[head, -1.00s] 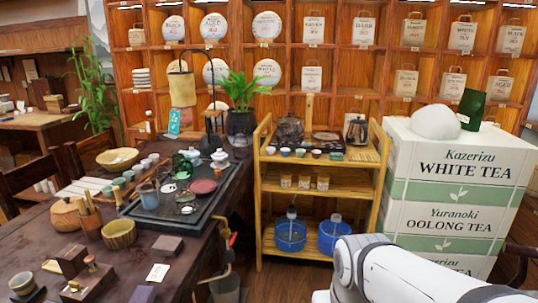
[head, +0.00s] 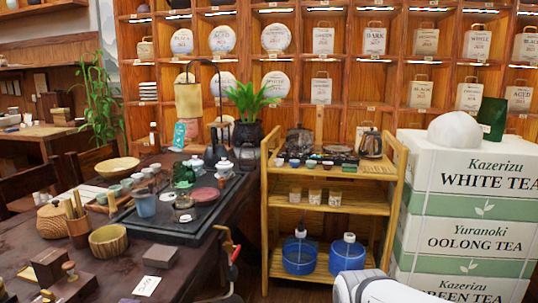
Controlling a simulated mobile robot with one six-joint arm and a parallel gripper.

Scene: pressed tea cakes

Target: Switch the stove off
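A dark metal kettle (head: 371,143) stands at the right on the top of a bamboo cart (head: 334,172). A dark rounded pot (head: 299,139) stands at the left on the same top, with several small cups in front. I cannot make out a stove or its switch for sure; whatever lies under the kettle is too small to tell. A white link of my arm shows at the bottom edge, right of the cart's foot. My gripper is outside the picture.
A dark wooden tea table (head: 185,277) with a black tea tray (head: 150,232) fills the left. Stacked white tea boxes (head: 470,222) stand right of the cart. Blue-based water jugs (head: 299,257) sit on the cart's bottom shelf. A red-handled tool (head: 235,254) shows at the table's edge.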

